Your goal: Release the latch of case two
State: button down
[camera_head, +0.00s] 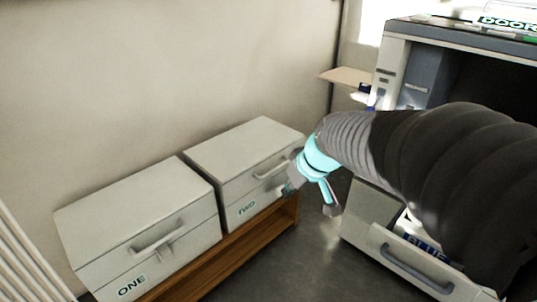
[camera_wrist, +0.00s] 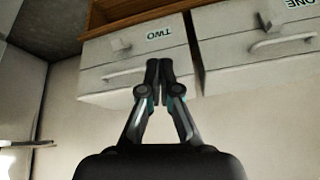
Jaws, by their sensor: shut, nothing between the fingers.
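Case two (camera_head: 250,143) is a pale grey box with a lid seam, a bar handle (camera_head: 268,171) and a "TWO" label (camera_head: 247,208), standing on a wooden bench. My gripper (camera_head: 287,189) is shut and empty in front of its right part, covering some of the front. The wrist view is upside down; there the shut fingertips (camera_wrist: 158,63) overlap the front of case two (camera_wrist: 95,82), between its handle (camera_wrist: 124,72) and the side by case one. A small pale block that looks like the latch (camera_wrist: 120,44) sits beside the label, apart from the fingertips in the picture. Contact cannot be told.
Case one (camera_head: 130,215), similar, stands close left of case two on the wooden bench (camera_head: 225,262). A grey cabinet (camera_head: 390,85) and an open drawer marked "BLUE" (camera_head: 372,240) stand to the right. Some floor (camera_head: 315,245) is bare between them and the bench.

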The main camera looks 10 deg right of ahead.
jog(key=w+d+f+n+y+p, duration=0.1)
jog(key=w+p, duration=0.1)
jog(key=w, duration=0.4)
jog(key=w+d+f+n+p, duration=0.1)
jog(key=w+f+p, duration=0.1)
jog(key=w, duration=0.4)
jog(key=n+p, duration=0.1)
jog(key=p, duration=0.1)
send_near(279, 187)
jog(key=shift+t, duration=0.4)
jog(key=x, duration=0.7)
jog(key=shift+w+a+r, duration=0.1)
jog(key=shift+w+a, duration=0.4)
jog(key=shift+w, duration=0.05)
